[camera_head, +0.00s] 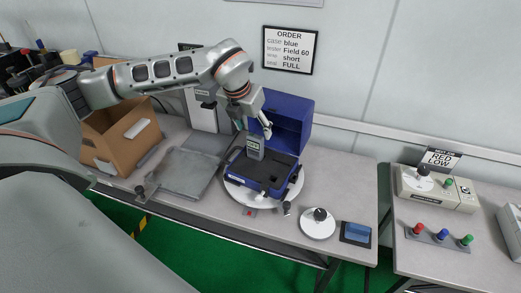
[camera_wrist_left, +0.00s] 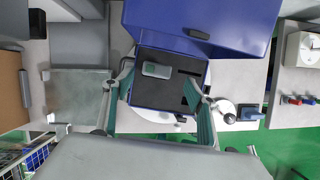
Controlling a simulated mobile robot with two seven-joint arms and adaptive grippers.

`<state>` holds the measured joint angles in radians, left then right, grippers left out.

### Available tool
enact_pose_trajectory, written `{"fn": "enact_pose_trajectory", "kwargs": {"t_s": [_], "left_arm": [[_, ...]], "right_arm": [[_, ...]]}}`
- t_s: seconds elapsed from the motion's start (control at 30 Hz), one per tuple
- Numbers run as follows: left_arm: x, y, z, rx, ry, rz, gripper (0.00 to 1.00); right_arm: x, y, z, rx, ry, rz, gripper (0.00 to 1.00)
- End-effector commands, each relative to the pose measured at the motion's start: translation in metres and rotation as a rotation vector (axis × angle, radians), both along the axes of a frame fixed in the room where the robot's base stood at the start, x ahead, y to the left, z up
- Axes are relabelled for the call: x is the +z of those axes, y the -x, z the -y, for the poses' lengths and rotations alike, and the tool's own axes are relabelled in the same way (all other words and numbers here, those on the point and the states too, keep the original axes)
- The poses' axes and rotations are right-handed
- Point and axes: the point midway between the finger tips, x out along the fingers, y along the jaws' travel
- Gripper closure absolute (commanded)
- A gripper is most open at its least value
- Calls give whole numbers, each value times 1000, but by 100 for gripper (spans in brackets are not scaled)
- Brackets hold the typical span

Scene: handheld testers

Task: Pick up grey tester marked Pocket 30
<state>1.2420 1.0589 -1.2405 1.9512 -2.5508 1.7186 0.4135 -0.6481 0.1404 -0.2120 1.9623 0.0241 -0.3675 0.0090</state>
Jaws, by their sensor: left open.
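A grey tester (camera_head: 255,147) with a small screen stands upright in the dark foam of the open blue case (camera_head: 238,168). In the left wrist view the tester (camera_wrist_left: 157,70) shows from above at the foam's upper left. Its marking is too small to read. My left gripper (camera_head: 253,128) is open above the tester. In the left wrist view its two fingers (camera_wrist_left: 159,80) are spread over the case, with the tester in the gap between them. No contact is clear. My right gripper is not in view.
The case's raised blue lid (camera_head: 288,122) stands behind the gripper. The case sits on a round white plate (camera_head: 294,190). A grey tray (camera_head: 186,174) and a cardboard box (camera_head: 125,135) are to the left. A black-knobbed disc (camera_head: 318,224) and a blue pad (camera_head: 357,233) lie at right.

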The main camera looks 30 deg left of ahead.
Motion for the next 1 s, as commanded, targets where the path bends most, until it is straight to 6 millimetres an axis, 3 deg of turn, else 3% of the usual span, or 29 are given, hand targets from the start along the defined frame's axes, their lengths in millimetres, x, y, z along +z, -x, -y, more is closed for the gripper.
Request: {"fn": "enact_pose_trajectory", "kwargs": {"t_s": [0.5,0.77,0.87,1.0], "left_arm": [[-57,-21,-7,-3,2,-2,43],[-59,-22,-7,-3,3,0,43],[-59,-22,-7,-3,3,0,64],[-59,-22,-7,-3,3,0,99]], "right_arm": [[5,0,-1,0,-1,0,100],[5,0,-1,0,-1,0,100],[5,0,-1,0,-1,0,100],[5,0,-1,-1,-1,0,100]]}}
